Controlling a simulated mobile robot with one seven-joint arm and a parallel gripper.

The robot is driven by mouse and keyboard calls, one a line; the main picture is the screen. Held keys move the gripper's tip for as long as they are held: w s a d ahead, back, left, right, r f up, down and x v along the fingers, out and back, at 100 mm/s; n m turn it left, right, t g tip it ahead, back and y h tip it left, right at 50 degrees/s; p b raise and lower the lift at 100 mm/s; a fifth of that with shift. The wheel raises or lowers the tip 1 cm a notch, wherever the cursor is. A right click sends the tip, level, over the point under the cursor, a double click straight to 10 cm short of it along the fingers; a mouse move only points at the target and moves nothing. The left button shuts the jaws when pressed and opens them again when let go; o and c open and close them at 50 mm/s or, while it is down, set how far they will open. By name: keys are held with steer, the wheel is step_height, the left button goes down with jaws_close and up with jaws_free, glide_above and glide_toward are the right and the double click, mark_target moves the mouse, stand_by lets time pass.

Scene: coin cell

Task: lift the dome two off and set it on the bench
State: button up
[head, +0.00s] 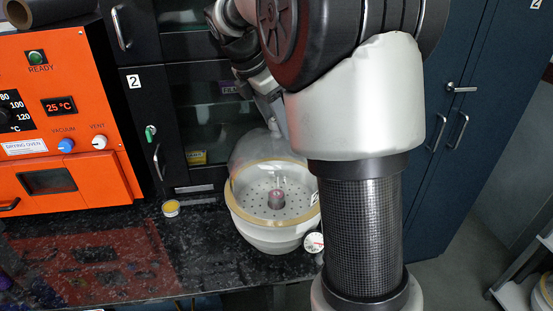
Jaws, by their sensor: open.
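The clear glass dome (250,156) appears seated on the round white base (262,236) of a desiccator on the bench (200,262). A yellowish ring runs around the rim where they meet. Through the glass I see a perforated plate with a small reddish-grey cylinder (277,200) on it. My gripper (272,112) is open and points down at the knob on top of the dome. My arm hides part of the fingers and the dome's right side. I cannot tell whether the fingers touch the knob.
An orange drying oven (66,110) stands on the left. Dark cabinets (180,50) stand behind. A small yellow-topped tin (171,208) and a round gauge (314,242) are near the desiccator. The black speckled bench is clear left of the desiccator, in front of the oven.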

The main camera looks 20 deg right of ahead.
steer(key=shift+f, duration=0.15)
jaws_close()
steer(key=shift+d, duration=0.1)
step_height(320, 180, up, 10)
steer(key=shift+r+p, duration=0.1)
steer(key=shift+p, duration=1)
